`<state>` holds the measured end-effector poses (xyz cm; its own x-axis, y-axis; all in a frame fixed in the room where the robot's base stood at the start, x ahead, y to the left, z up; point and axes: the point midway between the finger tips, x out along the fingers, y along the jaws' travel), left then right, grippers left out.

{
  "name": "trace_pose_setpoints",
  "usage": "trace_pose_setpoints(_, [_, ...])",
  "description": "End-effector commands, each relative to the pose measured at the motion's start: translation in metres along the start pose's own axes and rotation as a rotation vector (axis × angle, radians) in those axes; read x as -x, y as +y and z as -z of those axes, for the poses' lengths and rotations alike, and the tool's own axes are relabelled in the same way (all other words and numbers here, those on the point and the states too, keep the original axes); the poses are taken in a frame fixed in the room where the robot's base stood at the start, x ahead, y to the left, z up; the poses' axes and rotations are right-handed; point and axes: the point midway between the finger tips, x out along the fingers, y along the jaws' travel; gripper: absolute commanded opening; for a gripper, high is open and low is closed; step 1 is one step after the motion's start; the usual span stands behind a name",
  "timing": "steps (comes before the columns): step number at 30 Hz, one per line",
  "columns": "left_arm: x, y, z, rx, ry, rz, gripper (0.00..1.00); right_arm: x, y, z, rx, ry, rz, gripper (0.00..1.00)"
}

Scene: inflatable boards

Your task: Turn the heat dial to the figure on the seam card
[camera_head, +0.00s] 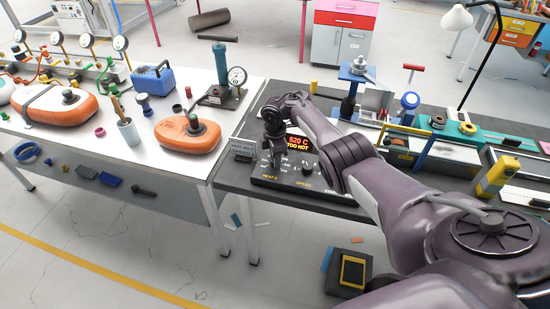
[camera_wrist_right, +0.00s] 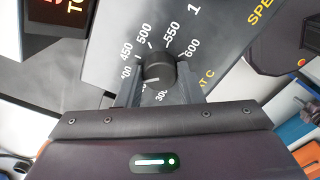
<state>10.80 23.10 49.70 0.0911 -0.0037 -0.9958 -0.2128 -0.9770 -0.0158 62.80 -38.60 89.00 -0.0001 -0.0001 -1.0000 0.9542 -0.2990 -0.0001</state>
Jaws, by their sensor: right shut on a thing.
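The heat dial (camera_wrist_right: 158,66) is a black knob among printed figures from 300 to 600, lettered C. My right gripper (camera_wrist_right: 158,82) is shut on it, one finger on each side. A pale mark shows on the knob's lower side; I cannot tell which figure it points to. In the head view my right gripper (camera_head: 277,158) reaches down onto the black control box (camera_head: 320,183) and hides the dial. The red display (camera_head: 298,142) reads 520 C, TOO HOT. A small grey card (camera_head: 243,149) stands left of the box, its print too small to read. My left gripper is not in view.
A speed knob (camera_head: 308,170) sits right of the heat dial. Left, a white table (camera_head: 165,95) holds orange inflatable pieces (camera_head: 188,133) and a pump (camera_head: 220,65).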

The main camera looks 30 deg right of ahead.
Motion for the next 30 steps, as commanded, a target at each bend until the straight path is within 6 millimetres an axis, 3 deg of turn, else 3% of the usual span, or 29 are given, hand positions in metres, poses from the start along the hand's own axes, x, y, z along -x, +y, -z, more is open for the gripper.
trace_pose_setpoints(13, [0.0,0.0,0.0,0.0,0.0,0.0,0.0,0.0,0.0,-0.001,0.007,-0.001,0.001,0.11])
trace_pose_setpoints(14, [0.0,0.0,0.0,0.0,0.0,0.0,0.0,0.0,0.0,-0.001,0.007,-0.001,0.001,0.37])
trace_pose_setpoints(18, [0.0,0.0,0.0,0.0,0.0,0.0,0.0,0.0,0.0,0.0,0.007,-0.001,0.001,0.55])
trace_pose_setpoints(26, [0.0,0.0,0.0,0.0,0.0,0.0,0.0,0.001,0.0,0.0,0.007,0.0,0.0,0.55])
trace_pose_setpoints(30, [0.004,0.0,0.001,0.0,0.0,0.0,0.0,0.012,0.001,0.0,0.006,0.001,-0.001,0.55])
